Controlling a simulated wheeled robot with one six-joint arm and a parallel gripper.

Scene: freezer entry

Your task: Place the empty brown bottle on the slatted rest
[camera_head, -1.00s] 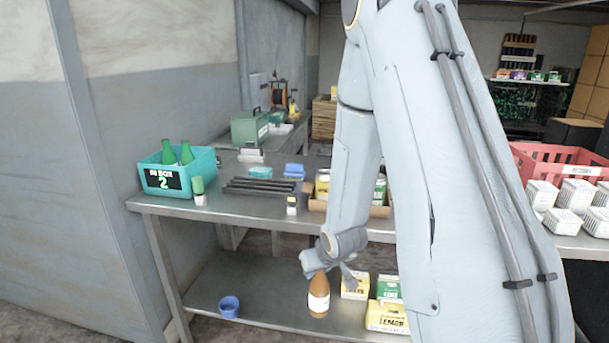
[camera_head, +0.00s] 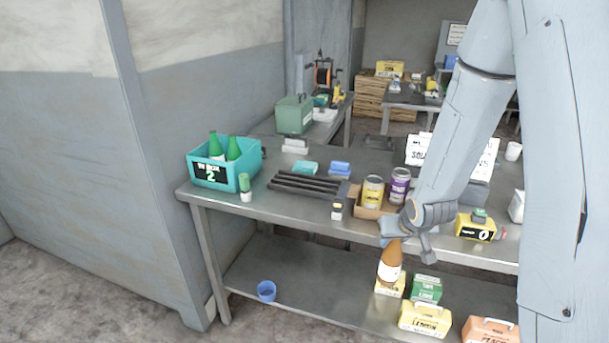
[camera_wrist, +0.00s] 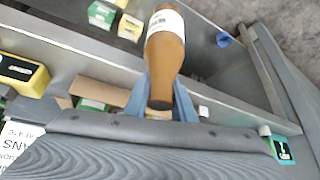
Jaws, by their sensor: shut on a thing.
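My gripper (camera_head: 393,238) is shut on the neck of the brown bottle (camera_head: 390,264), which has a white label and hangs nearly upright, slightly tilted, in front of the table's front edge. In the wrist view the bottle (camera_wrist: 166,50) sits between the two blue-grey fingers of my gripper (camera_wrist: 160,95). The slatted rest (camera_head: 304,186), a set of dark parallel bars, lies flat on the tabletop to the left of the gripper. Nothing lies on its bars.
A teal crate (camera_head: 207,175) with green bottles stands left of the rest, with a green-capped bottle (camera_head: 245,188) beside it. A cardboard box (camera_head: 366,210) with cans stands right of the rest. Cartons (camera_head: 424,318) and a blue cup (camera_head: 266,291) are on the lower shelf.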

